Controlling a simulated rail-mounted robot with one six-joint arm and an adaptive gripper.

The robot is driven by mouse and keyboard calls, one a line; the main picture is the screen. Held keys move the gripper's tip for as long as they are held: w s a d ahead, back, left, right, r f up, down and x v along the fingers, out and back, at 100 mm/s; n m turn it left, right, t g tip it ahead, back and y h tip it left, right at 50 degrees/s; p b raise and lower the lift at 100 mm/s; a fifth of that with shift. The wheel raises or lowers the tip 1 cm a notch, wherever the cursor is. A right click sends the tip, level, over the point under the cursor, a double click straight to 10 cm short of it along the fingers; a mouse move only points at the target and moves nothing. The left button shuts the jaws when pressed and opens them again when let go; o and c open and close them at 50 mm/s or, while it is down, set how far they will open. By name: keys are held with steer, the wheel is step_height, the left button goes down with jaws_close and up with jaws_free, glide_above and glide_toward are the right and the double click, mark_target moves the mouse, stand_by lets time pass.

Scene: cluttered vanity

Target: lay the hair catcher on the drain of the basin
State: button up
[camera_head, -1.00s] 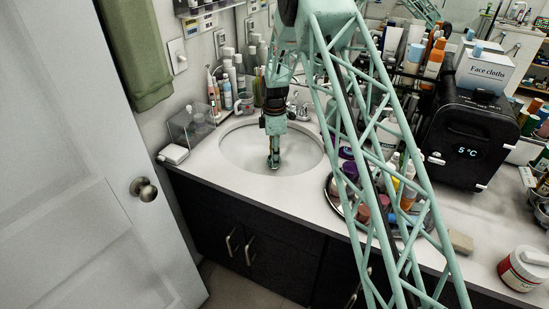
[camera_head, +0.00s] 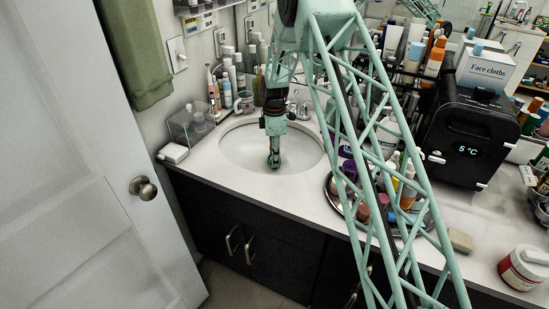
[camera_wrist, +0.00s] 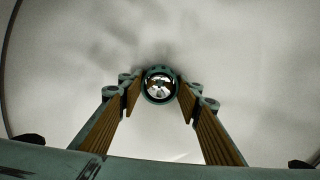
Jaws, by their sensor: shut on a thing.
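The white oval basin (camera_head: 238,152) is set in the vanity top. My gripper (camera_head: 274,164) points down into it, over the front part of the bowl. In the wrist view my gripper (camera_wrist: 160,88) has its two fingers closed in on a small round piece, which I take as the hair catcher (camera_wrist: 160,86). It has a dark greenish rim and a bright, shiny middle. The drain cannot be made out apart from it; the held piece and fingertips cover that spot. I cannot tell whether the piece touches the basin.
A chrome faucet (camera_head: 303,108) stands behind the basin, near my arm. A clear box (camera_head: 190,124) and several bottles stand at the left and back. A round tray (camera_head: 334,198) of bottles lies to the right. A black mini fridge (camera_head: 466,135) stands farther right.

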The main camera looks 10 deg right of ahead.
steer(key=o, duration=0.8)
step_height(320, 180, up, 12)
stand_by(0.7)
steer(key=shift+r, duration=0.1)
stand_by(0.6)
